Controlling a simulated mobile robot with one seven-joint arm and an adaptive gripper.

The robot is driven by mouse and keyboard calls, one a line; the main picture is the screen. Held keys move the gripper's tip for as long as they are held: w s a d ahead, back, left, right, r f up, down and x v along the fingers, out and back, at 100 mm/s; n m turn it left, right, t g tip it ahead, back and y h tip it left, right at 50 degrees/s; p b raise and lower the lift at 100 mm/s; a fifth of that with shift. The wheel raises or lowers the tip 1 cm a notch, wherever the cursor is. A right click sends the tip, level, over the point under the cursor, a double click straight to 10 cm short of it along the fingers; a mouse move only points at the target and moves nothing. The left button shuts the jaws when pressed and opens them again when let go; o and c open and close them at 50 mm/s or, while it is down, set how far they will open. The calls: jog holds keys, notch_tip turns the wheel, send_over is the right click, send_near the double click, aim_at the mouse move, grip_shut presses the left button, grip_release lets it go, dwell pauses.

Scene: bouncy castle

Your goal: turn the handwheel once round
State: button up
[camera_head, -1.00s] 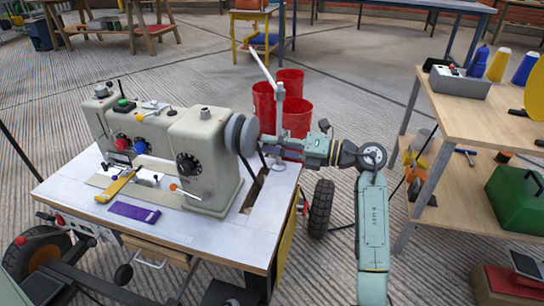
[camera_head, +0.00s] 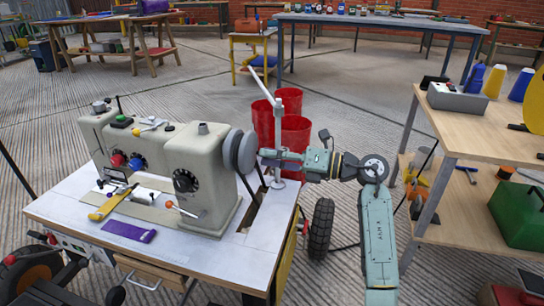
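The handwheel (camera_head: 246,152) is a dark grey disc on the right end of a cream sewing machine (camera_head: 192,150). A belt runs from it down into a slot in the white table top (camera_head: 190,248). My gripper (camera_head: 263,155) comes in from the right, roughly level, with its tip at or very close to the wheel's right face. The fingers are small and partly merge with the wheel, so I cannot tell whether they touch it or are closed on it.
A white post lamp (camera_head: 280,125) rises just behind my gripper. Red bins (camera_head: 297,132) stand behind the table. A wooden shelf unit (camera_head: 455,136) with tools and a green box (camera_head: 520,215) stands to the right of my arm. Ribbed floor lies between.

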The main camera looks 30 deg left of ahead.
jog(key=o, duration=0.4)
jog(key=shift+c, duration=0.2)
jog(key=v, duration=1.2)
